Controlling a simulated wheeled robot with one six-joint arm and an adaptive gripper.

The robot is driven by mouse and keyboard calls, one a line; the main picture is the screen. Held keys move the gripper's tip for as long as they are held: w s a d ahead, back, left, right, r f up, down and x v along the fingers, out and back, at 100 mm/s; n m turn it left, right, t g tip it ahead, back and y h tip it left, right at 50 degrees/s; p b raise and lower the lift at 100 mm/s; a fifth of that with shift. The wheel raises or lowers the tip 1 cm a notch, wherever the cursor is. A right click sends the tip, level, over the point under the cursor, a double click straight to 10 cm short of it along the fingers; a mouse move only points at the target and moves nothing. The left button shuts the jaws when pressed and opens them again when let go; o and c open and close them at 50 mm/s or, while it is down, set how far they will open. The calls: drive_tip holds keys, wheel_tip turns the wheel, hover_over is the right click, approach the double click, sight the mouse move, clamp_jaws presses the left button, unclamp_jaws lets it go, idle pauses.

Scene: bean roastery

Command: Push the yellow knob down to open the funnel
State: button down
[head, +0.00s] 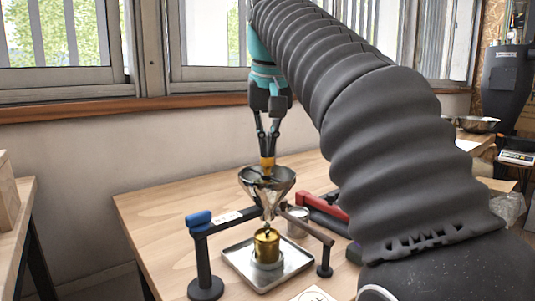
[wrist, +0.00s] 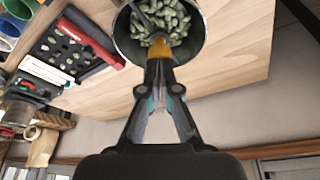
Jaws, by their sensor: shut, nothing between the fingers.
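The yellow knob (head: 267,164) stands upright in the middle of the metal funnel (head: 284,181). My gripper (head: 267,152) is shut and points straight down, its tips right at the top of the knob. I cannot tell whether they press on it. In the wrist view the shut tips of my gripper (wrist: 160,64) meet at the knob (wrist: 159,47) and partly cover it. The funnel (wrist: 119,38) there holds pale green beans (wrist: 177,18). Below the funnel's spout, a brass-coloured cup (head: 267,246) stands on a metal tray (head: 236,260).
A stand with a blue-ended bar (head: 200,218) holds the funnel from the left, and a dark bar (head: 310,226) runs to its right. A red-handled tool (head: 318,205) lies behind. My arm fills the right. The table's left side (head: 150,210) is clear.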

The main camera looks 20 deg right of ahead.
drive_tip(key=shift+r+p, duration=1.25)
drive_tip(key=shift+p, duration=0.2)
drive_tip(key=shift+r+p, duration=0.65)
drive_tip(key=shift+r, duration=1.6)
